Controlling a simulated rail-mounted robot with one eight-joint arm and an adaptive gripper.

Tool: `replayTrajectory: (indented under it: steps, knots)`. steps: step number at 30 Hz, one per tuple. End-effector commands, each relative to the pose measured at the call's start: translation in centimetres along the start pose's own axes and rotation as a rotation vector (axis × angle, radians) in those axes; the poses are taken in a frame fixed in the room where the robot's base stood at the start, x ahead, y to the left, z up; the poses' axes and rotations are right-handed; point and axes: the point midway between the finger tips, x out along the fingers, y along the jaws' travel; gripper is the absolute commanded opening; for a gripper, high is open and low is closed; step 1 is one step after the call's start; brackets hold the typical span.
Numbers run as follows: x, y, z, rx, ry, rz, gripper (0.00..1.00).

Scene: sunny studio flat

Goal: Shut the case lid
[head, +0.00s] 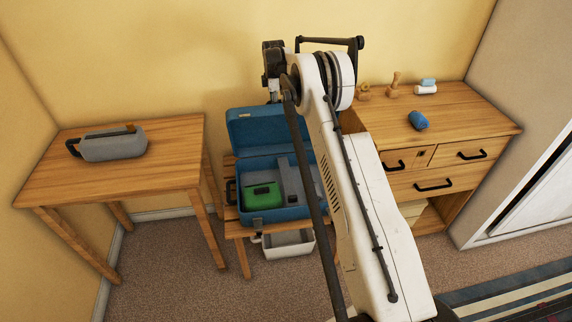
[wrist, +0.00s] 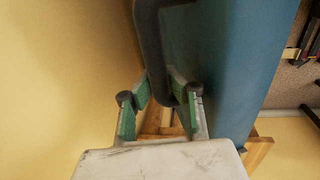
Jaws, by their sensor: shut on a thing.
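The blue case (head: 262,213) stands open on a low wooden stand, its lid (head: 250,130) raised nearly upright at the back. The lid's blue side also fills the right of the wrist view (wrist: 235,60). My gripper (head: 274,94) is at the lid's top edge, partly hidden by my arm. In the wrist view my gripper (wrist: 160,92) has its green-padded fingers closed around a dark curved handle (wrist: 151,45) beside the lid. A green item (head: 262,196) lies inside the case. My arm hides the right side of the case.
A wooden table (head: 160,182) on the left holds a grey case (head: 113,146). A grey bin (head: 287,243) sits below the stand. The yellow wall (head: 190,50) is close behind the lid.

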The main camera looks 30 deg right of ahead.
Motion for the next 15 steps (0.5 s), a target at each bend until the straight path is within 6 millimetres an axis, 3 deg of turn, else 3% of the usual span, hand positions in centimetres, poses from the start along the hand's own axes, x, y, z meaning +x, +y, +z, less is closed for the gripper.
replayTrajectory:
  steps: [15]
  knots:
    - [-0.1, -3.5, 0.0, 0.000, 0.000, 0.039, 0.00]
